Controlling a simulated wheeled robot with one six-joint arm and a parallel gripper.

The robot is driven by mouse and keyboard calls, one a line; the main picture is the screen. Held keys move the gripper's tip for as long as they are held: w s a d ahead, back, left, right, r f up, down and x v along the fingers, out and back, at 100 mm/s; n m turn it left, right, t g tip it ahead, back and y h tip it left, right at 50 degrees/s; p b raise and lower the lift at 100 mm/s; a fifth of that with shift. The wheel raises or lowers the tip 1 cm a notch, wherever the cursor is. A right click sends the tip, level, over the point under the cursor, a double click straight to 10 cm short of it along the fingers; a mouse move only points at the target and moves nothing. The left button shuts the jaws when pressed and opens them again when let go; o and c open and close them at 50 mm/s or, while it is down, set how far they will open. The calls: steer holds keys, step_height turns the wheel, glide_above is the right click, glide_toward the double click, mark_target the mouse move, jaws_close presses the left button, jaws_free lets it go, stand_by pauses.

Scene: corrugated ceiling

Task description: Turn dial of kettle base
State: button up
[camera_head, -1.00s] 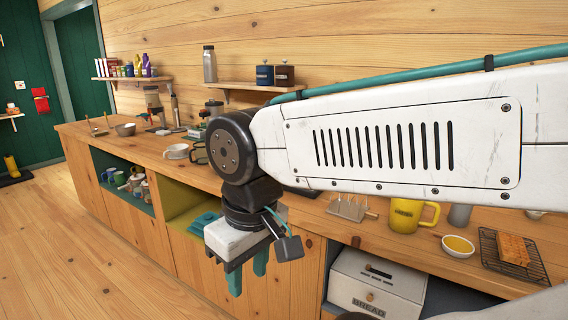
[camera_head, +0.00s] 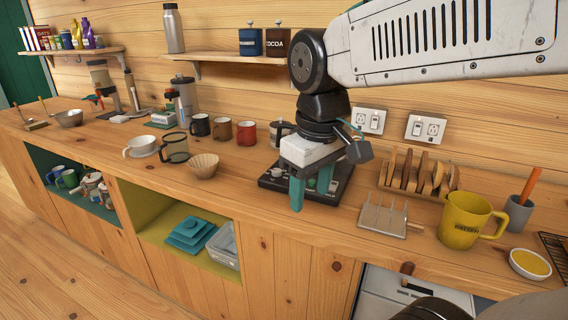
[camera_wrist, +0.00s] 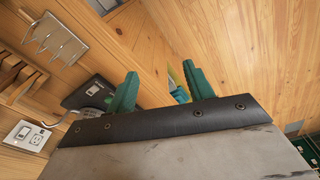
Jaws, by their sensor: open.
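The black kettle base (camera_head: 338,190) sits on the wooden counter, partly hidden behind my gripper in the head view. A small light knob-like part (camera_head: 277,172) shows on its left side; I cannot tell for sure that it is the dial. In the wrist view part of the base (camera_wrist: 82,94) shows left of the fingers. My gripper (camera_head: 310,197) points down over the front of the base, with its two green fingers apart and nothing between them. I cannot tell whether the fingers touch the base. The gripper (camera_wrist: 160,68) is open in the wrist view too.
A toast rack (camera_head: 384,220), a rack of bread slices (camera_head: 418,178) and a yellow mug (camera_head: 464,220) stand to the right. A paper filter (camera_head: 203,166) and several mugs stand left. Wall outlets (camera_head: 427,128) are behind. The counter's front edge is close.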

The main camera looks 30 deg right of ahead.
steer(key=w+d+r+n, duration=0.1)
steer(key=w+d+n, duration=0.1)
steer(key=w, duration=0.5)
steer(key=w+d+n, duration=0.2)
steer(key=w, duration=0.5)
steer(key=n+g, duration=0.1)
steer(key=n, duration=0.6)
glide_above(277, 170)
step_height(277, 170, down, 10)
step_height(277, 170, down, 7)
steer(key=shift+w+r, duration=0.1)
steer(key=shift+r, duration=0.05)
steer(key=shift+f, duration=0.6)
steer(key=c, duration=1)
